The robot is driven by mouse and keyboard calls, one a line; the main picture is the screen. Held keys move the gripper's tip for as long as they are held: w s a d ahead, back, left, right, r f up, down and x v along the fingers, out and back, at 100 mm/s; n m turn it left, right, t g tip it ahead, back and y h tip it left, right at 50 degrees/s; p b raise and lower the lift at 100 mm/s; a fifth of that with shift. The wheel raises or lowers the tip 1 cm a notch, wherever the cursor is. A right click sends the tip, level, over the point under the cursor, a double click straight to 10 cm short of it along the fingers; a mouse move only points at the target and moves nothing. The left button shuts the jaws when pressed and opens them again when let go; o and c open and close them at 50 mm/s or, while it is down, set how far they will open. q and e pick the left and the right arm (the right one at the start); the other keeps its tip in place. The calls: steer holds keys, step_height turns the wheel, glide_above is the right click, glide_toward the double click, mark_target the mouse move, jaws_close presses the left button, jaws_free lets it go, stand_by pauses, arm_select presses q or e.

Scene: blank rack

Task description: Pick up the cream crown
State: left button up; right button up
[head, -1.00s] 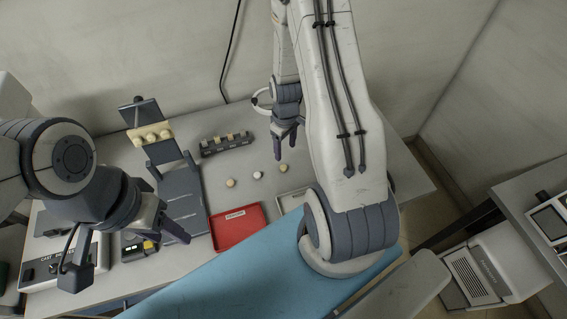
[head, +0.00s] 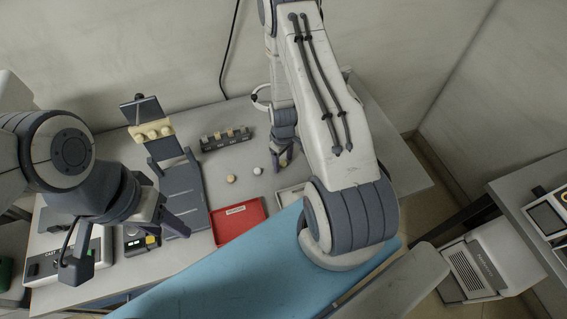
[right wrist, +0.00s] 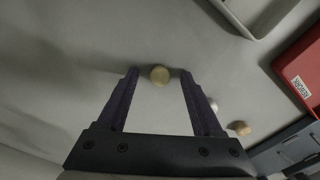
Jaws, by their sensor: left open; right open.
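The cream crown (right wrist: 159,75) is a small round yellowish piece on the grey table. In the right wrist view it lies between the fingertips of my right gripper (right wrist: 159,72), with a small gap on each side. That gripper is open and points down in the head view (head: 281,161), where it mostly hides the crown. A white crown (right wrist: 213,104) and a tan crown (right wrist: 239,128) lie beside it in a row; the head view shows the white one (head: 258,171) and the tan one (head: 231,179). My left gripper (head: 168,226) is open and empty at the left.
A red tray (head: 238,238) and a pale tray (head: 283,201) stand at the table's front. A dark rack (head: 227,145) with small blocks is behind the crowns. A dark stand (head: 181,190) and a control box are at the left.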

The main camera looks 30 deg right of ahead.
jaws_close()
steer(key=shift+r, duration=0.1)
